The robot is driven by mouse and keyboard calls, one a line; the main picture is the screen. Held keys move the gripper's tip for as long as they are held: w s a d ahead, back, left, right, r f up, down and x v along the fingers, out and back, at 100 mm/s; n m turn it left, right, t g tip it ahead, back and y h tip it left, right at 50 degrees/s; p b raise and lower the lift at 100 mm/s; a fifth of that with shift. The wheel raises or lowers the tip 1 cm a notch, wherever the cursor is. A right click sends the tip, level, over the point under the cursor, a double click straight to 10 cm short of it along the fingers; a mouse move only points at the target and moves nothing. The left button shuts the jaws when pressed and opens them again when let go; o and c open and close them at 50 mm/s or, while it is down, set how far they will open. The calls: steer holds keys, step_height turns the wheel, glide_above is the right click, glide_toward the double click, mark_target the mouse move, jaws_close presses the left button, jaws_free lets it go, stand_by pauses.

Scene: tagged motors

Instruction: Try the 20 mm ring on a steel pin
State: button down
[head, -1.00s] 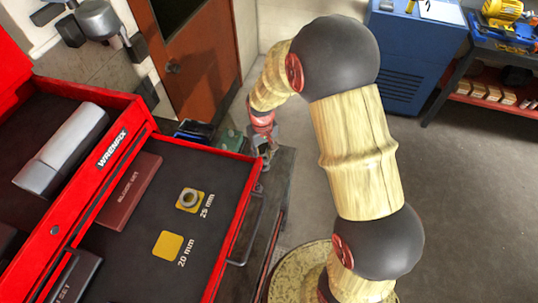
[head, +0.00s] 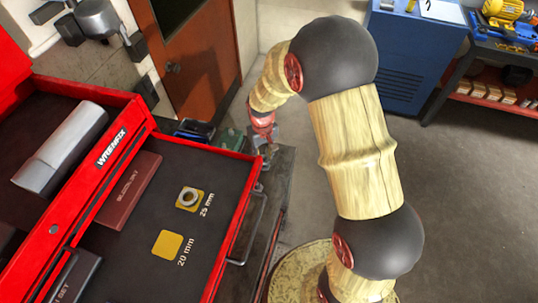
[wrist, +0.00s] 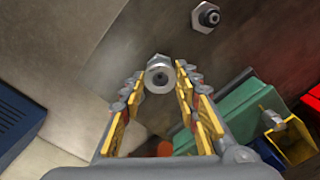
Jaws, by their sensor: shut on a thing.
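The 20 mm ring (wrist: 159,79) is a small bright metal ring between my fingertips in the wrist view. My gripper (wrist: 160,84) is shut on it, with yellow pads on both sides. A steel pin's hex base (wrist: 160,60) shows just behind the ring, in line with it. I cannot tell whether the ring is around the pin or above it. A second steel pin (wrist: 206,17) with a hex base and dark tip stands further off, bare. In the head view my gripper (head: 266,155) is small, over the grey bench past the drawer; the ring is not clear there.
The open red drawer (head: 247,205) has an empty yellow 20 mm spot (head: 167,245) and a 25 mm ring (head: 190,197) on its mark. A blue object (wrist: 17,118) is at the left.

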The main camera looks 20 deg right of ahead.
mark_target(265, 161)
steer(key=shift+f, duration=0.1)
steer(key=c, duration=1.2)
jaws_free()
steer(key=shift+c, duration=0.2)
step_height(265, 161, up, 12)
steer(key=shift+s, duration=0.1)
